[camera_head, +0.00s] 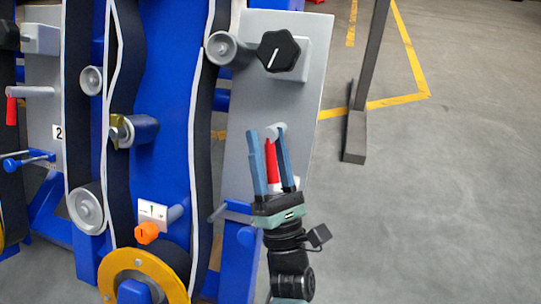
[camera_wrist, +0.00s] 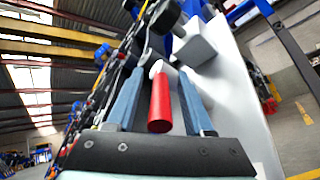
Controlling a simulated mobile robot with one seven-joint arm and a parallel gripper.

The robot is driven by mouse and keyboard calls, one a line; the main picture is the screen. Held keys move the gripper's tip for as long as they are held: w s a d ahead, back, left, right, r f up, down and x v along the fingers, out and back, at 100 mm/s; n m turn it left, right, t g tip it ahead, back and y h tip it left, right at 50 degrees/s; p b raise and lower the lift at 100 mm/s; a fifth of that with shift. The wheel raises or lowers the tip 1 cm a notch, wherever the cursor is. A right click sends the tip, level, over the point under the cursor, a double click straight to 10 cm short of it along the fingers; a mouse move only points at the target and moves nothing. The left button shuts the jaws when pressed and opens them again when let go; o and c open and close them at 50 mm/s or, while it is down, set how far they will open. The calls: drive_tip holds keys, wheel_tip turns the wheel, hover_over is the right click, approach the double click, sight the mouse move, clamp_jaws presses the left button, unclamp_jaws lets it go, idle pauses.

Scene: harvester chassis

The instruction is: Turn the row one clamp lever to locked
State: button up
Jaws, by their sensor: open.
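The clamp lever (camera_head: 271,160) has a red grip and hangs down from a grey pivot on the light grey side panel (camera_head: 240,135). My gripper (camera_head: 267,134) is open, with its two blue fingers on either side of the red grip. In the wrist view the red lever (camera_wrist: 160,103) lies between the fingers of my gripper (camera_wrist: 160,85), with a gap showing on its right side. I cannot tell whether a finger touches it. The lever's lower end is partly hidden by my gripper in the head view.
A black knob (camera_head: 278,51) sits above the lever on the same panel. A number 1 plate (camera_head: 153,212) and an orange knob (camera_head: 146,233) are at lower left. Another red-handled lever (camera_head: 11,110) is at far left by a number 2 plate. Open floor lies to the right, with a dark post (camera_head: 356,130).

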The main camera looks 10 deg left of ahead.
drive_tip(key=p+v, duration=0.3)
drive_tip(key=v, duration=1)
drive_tip(key=shift+w, duration=0.1)
